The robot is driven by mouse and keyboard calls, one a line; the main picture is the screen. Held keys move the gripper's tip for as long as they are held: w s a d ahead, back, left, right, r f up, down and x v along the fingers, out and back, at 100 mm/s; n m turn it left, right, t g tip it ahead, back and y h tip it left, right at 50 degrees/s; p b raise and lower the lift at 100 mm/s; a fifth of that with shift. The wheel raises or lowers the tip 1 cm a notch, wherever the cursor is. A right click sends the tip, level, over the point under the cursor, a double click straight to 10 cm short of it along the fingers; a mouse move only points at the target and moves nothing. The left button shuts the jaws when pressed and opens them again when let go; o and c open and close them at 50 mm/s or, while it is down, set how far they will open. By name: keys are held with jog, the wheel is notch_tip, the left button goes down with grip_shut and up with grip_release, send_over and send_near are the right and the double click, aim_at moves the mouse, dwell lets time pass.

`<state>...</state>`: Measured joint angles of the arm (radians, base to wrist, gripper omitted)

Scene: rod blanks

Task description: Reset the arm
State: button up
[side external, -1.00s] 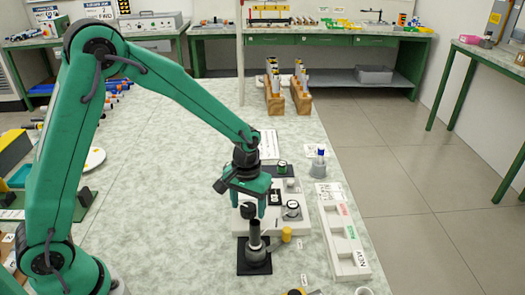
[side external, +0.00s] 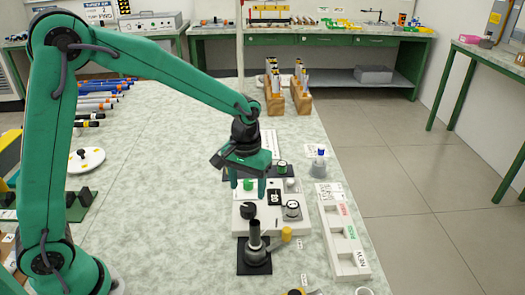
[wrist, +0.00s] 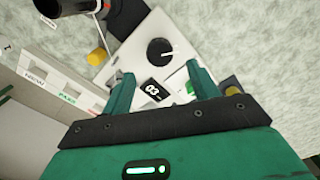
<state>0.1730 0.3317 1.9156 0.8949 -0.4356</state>
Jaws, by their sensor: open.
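My gripper (side external: 248,188) hangs pointing down over the white panel (side external: 240,222), above and behind the dark grey cylinder. Its two green fingers are apart with nothing between them. In the wrist view my gripper (wrist: 159,76) is open over the panel, with a small display reading 03 (wrist: 154,87) between and below the fingers. The dark grey cylinder (side external: 254,236) stands upright on a black square base (side external: 254,262), clear of the fingers.
A yellow knob (side external: 286,234) is beside the cylinder. A white labelled tray (side external: 333,225) lies along the right table edge, with a blue-capped bottle (side external: 319,160) behind it. Wooden racks (side external: 273,98) stand farther back. The table's middle left is clear.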

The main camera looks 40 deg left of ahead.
jog(key=shift+r, duration=0.5)
jog(key=shift+r, duration=0.1)
jog(key=shift+s+a+r, duration=0.15)
jog(key=shift+r, duration=0.05)
jog(key=s+a+r+m+t, duration=0.1)
jog(key=s+a+r+t, duration=0.1)
jog(key=s+r, duration=0.4)
jog(key=s+a+r+m+t, duration=0.2)
jog(key=s+a+r, duration=0.3)
jog(key=s, duration=0.7)
jog(key=shift+s+r+t, duration=0.4)
jog(key=shift+r+t, duration=0.2)
jog(key=shift+t, duration=0.2)
jog(key=shift+w, duration=0.15)
